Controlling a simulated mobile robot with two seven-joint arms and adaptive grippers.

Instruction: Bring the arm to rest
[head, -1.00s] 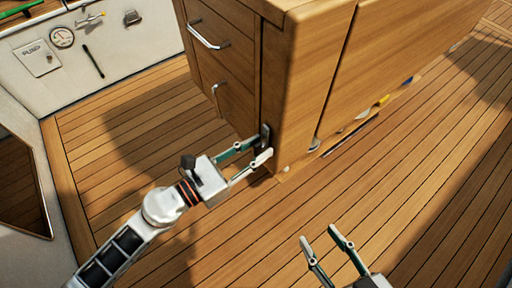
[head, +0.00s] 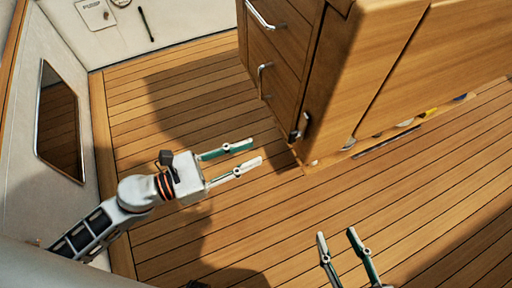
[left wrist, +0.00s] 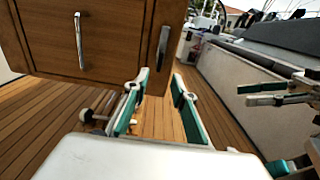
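My left gripper (head: 256,153) is open and empty above the wooden deck, its fingers pointing right toward the corner of the wooden cabinet, with a gap between. It also shows in the left wrist view (left wrist: 158,80), fingers apart, with the deck between them. My right gripper (head: 337,234) is at the bottom of the head view, its two fingers apart with only deck between them. In the left wrist view part of another gripper (left wrist: 268,92) shows at the right edge.
The wooden cabinet (head: 340,80) with metal drawer handles (head: 262,14) and a dark latch (head: 301,127) stands at upper right. A white wall (head: 85,50) with a dark framed panel (head: 60,122) is at left. Small items lie under the cabinet (head: 430,113). Open deck (head: 190,80) lies between.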

